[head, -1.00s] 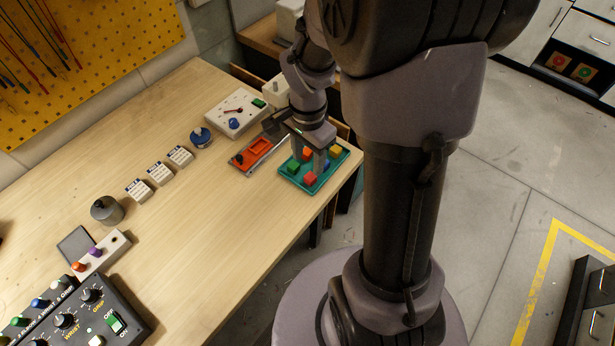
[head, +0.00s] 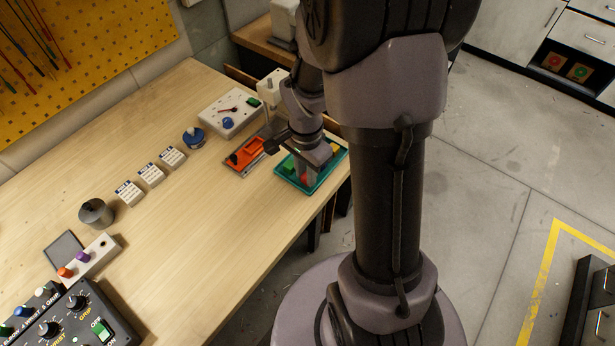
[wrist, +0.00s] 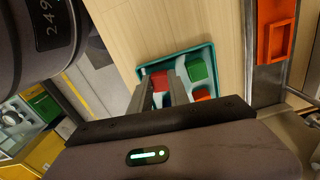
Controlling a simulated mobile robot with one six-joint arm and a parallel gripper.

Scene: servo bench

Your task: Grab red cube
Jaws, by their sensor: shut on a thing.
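A teal tray (head: 331,172) with small cubes sits at the table's right edge. My gripper (head: 306,178) is lowered into it, its fingers shut on a red cube (head: 304,179). In the wrist view this red cube (wrist: 160,80) shows between the two fingers (wrist: 162,86), partly covered by them. A green cube (wrist: 197,69) and a second red cube (wrist: 202,94) lie to the right of the fingers. The cube's contact with the tray floor is hidden.
The table's front middle is clear.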

